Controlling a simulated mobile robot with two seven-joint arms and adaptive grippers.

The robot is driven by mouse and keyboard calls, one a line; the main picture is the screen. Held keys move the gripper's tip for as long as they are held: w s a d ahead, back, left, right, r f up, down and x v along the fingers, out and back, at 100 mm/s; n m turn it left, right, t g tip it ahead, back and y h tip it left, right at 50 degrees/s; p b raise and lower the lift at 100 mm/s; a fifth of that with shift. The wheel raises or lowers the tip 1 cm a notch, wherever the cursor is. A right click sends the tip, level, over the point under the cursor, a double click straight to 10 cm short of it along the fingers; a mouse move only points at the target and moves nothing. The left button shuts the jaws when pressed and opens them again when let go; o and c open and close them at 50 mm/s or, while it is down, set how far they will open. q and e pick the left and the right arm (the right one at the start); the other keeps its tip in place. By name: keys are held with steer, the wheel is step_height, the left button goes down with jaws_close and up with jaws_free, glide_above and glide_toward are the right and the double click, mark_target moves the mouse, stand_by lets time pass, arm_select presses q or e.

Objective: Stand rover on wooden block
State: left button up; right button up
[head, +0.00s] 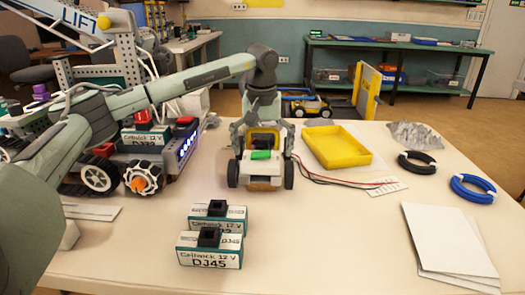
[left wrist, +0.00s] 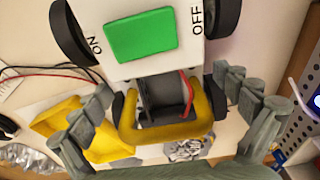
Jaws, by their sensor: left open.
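The rover (head: 261,169) is a small white vehicle with dark wheels, a green switch and a yellow handle, upright on the table's middle. A little of the brown wooden block (head: 263,184) shows low between its wheels; whether the wheels clear the table is hard to tell. My left gripper (head: 262,145) comes down from above over the rover's handle end. In the left wrist view my open fingers (left wrist: 160,98) stand on both sides of the yellow handle (left wrist: 168,133), apart from it. The rover's green switch (left wrist: 140,36) is also in that view. My right gripper is not seen.
Two battery packs (head: 209,250) stand in front of the rover. A large robot with wheels (head: 140,178) is at left. A yellow tray (head: 335,147), black and blue cable coils (head: 472,188) and white sheets (head: 448,238) lie to the right. Red and black wires run beside the rover.

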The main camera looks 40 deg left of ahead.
arm_select(q)
steer(key=shift+r, duration=0.45)
step_height(320, 180, up, 3)
steer(key=shift+d+f, duration=0.1)
steer(key=shift+d, duration=0.05)
step_height(320, 180, up, 9)
steer(key=s, duration=0.1)
steer(key=shift+d+r, duration=0.2)
steer(key=shift+d, duration=0.05)
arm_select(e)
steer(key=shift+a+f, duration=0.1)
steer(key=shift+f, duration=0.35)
arm_select(q)
steer(key=shift+s, duration=0.1)
